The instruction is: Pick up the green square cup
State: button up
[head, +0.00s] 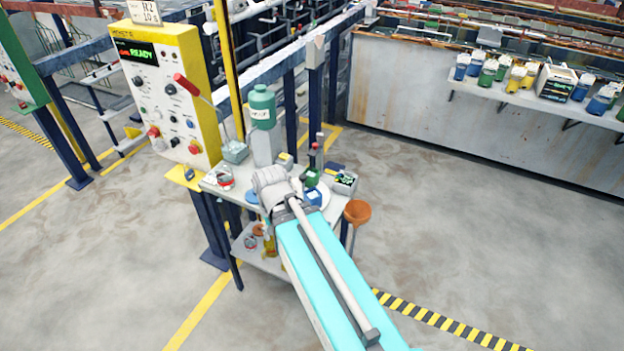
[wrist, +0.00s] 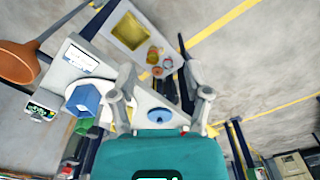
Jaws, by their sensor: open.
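A small green item (head: 312,177), possibly the green square cup, stands on the crowded bench top behind a blue cup (head: 313,197). In the wrist view a green piece (wrist: 84,125) shows below the blue square cup (wrist: 86,98) at left; its full shape is hidden. The blue cup rests on a white round plate. My gripper (wrist: 160,76) is open and empty above the bench, with the green piece outside its fingers, to the left. In the head view my arm hides the fingers.
A large green bottle (head: 262,106) stands at the back by the yellow control panel (head: 172,95). The lower shelf holds a yellow tray (wrist: 130,31) and small bottles.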

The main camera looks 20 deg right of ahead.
jog(key=shift+o, duration=1)
jog(key=shift+w, duration=0.1)
jog(key=m+t+y+b, duration=0.5)
jog(key=m+t+y, duration=0.15)
jog(key=m, duration=2.15)
send_near(317, 173)
jog(key=a, duration=0.1)
jog(key=shift+a+r+t+h, duration=0.15)
jog(key=shift+r+t+h, duration=0.1)
jog(key=shift+r+h, duration=0.15)
jog(key=shift+w+f, duration=0.1)
jog(key=b+x, duration=0.5)
jog(key=x, duration=0.2)
jog(key=shift+w+a+f+b, duration=0.4)
jog(key=shift+f+b, duration=0.1)
jog(key=shift+b, duration=0.25)
